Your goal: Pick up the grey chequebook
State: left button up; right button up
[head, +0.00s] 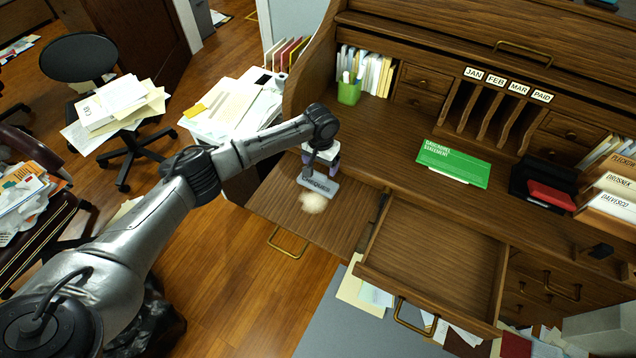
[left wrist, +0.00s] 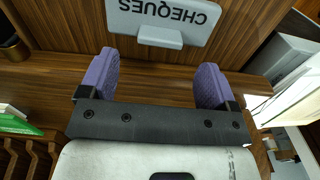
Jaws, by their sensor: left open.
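The grey chequebook (head: 319,185), marked CHEQUES, is at the pull-out wooden board on the left side of the roll-top desk. In the left wrist view the chequebook (left wrist: 163,17) shows upside down at the top edge, cut off by the frame, with a small grey tab below it. My left gripper (head: 323,163) is just behind it in the head view. In the left wrist view the gripper (left wrist: 155,78) is open, its two purple fingers apart with only wood showing between them. The chequebook lies beyond the fingertips. My right gripper is not in view.
A green statement (head: 453,163) lies on the desktop. A green pen cup (head: 349,92) and upright books stand at the back left. An empty drawer (head: 432,255) is pulled out right of the board. A paper-covered white unit (head: 230,108) stands left of the desk.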

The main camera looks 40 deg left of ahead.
aim_at(320, 173)
pick_arm(q)
jog(key=f, duration=0.1)
jog(key=f+b, duration=0.1)
jog(key=f, duration=0.1)
jog(key=f+b, duration=0.1)
jog(key=f, duration=0.1)
jog(key=shift+s, duration=0.3)
jog(key=shift+d, duration=0.1)
jog(key=shift+c, duration=0.3)
jog(key=c, duration=1)
jog(key=shift+o, duration=0.2)
jog(key=shift+r, duration=0.1)
